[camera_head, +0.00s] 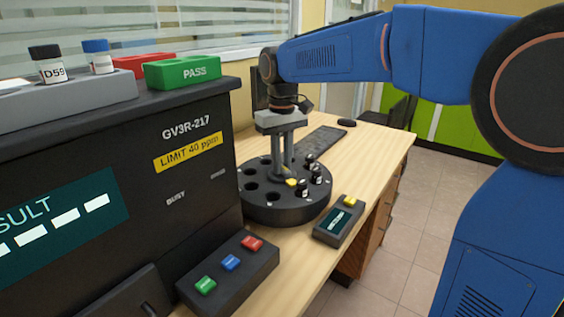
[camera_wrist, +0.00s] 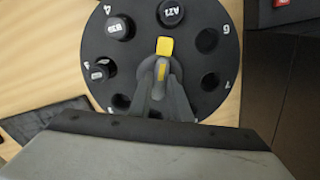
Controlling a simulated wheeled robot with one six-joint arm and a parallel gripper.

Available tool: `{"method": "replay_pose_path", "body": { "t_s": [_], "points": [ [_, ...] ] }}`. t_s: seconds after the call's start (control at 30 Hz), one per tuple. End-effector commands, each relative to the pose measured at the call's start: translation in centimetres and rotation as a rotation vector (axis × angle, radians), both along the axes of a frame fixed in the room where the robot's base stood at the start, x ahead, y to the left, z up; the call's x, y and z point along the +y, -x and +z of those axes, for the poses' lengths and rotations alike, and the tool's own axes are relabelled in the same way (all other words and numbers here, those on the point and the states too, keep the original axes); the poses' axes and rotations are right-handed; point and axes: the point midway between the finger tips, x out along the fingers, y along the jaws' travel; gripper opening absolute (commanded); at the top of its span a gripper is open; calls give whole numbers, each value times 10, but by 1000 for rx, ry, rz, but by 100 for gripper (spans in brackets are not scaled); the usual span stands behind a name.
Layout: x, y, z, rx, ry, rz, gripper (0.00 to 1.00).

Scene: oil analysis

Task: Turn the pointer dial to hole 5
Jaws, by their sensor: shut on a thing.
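The black round carousel (camera_head: 262,211) stands on the bench with holes around its top. Its pointer dial shows a yellow tip (camera_head: 291,182). My gripper (camera_head: 284,172) reaches down over the centre, shut on the dial's raised knob. In the wrist view the gripper (camera_wrist: 161,78) straddles the grey knob, and the yellow tip (camera_wrist: 164,46) points up, roughly in line with the vial marked A71 (camera_wrist: 171,13). That vial's hole lies between the numbers 4 and 6; its own number is not visible. Two other capped vials (camera_wrist: 118,27) (camera_wrist: 98,71) sit in neighbouring holes.
A black analyser (camera_head: 130,180) stands close at left, with a button box (camera_head: 228,275) before it. A small handset (camera_head: 339,220) lies right of the carousel. The bench edge is at right.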

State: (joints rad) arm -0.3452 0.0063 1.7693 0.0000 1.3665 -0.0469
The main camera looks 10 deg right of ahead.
Motion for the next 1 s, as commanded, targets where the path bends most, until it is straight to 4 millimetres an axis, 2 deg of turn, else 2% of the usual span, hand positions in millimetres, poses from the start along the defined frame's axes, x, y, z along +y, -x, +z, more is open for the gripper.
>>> {"method": "replay_pose_path", "body": {
  "t_s": [0.03, 0.07, 0.1, 0.13, 0.43, 0.57, 0.67, 1.0],
  "points": [
    [0, -1, 1, -2, -1, 0, 0],
    [0, -1, 1, -2, -1, 0, 22],
    [0, 0, 1, -2, -1, 0, 31],
    [0, 0, 1, -2, -1, 0, 36],
    [0, 0, 1, -1, 0, 0, 36],
    [0, -1, 9, -3, -1, 1, 36],
    [0, -1, 22, -4, -2, 1, 36],
    [0, -1, 89, -4, -2, 0, 36]
  ]
}}
